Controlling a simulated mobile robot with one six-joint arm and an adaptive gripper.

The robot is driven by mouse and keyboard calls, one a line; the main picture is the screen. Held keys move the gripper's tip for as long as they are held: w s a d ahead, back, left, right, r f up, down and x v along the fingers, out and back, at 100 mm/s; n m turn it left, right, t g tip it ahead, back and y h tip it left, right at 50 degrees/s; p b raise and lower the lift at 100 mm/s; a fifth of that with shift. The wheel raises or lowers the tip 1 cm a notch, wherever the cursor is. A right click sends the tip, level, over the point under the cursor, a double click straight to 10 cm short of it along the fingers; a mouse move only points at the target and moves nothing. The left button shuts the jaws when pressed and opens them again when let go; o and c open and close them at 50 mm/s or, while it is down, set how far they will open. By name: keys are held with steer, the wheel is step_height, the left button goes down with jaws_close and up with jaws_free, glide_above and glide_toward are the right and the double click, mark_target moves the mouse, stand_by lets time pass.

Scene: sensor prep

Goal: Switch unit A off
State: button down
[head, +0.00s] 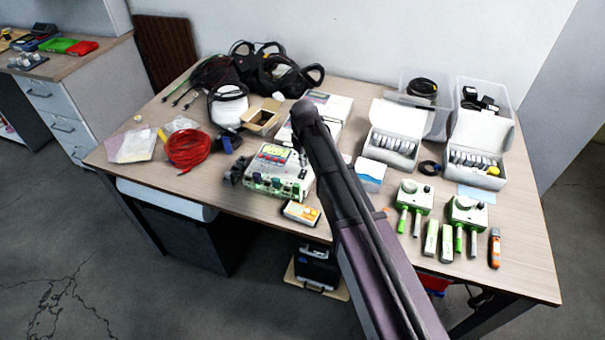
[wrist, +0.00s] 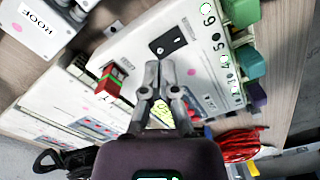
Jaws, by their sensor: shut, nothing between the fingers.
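A white unit with a black rocker switch (wrist: 168,42) on its top fills the middle of the wrist view; its casing (wrist: 130,42) carries a column of printed numbers and coloured connectors. No letter that names it as unit A is readable. My gripper (wrist: 160,68) is shut and empty, its fingertips over the unit's top close to the switch; contact cannot be told. A yellow display lies partly hidden behind the fingers. In the head view a white unit with coloured connectors (head: 262,182) stands mid-table left of my arm, which hides the fingers.
A red block (wrist: 112,80) stands beside the fingers. A red cable coil (head: 188,148) lies left of the unit. An orange-and-white meter (head: 301,213) lies in front. White boxes (head: 394,150) and two green-and-white devices (head: 467,212) occupy the right.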

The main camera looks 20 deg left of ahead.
mark_target(304, 171)
steer(key=shift+f+b, duration=1.4)
stand_by(1.4)
steer(key=shift+r+p, duration=3.55)
steer(key=s+d+r+m+p, duration=0.1)
steer(key=s+d+m, duration=0.2)
steer(key=d, duration=0.9)
steer(key=s+d+r+m+p, duration=0.1)
steer(key=s+d+m, duration=0.3)
steer(key=d, duration=0.7)
steer(key=s+d+r+m+p, duration=0.1)
steer(key=s+d+m, duration=0.3)
steer(key=d, duration=0.8)
steer(key=s, duration=0.2)
steer(key=shift+s+d, duration=0.35)
steer(key=shift+r, duration=0.1)
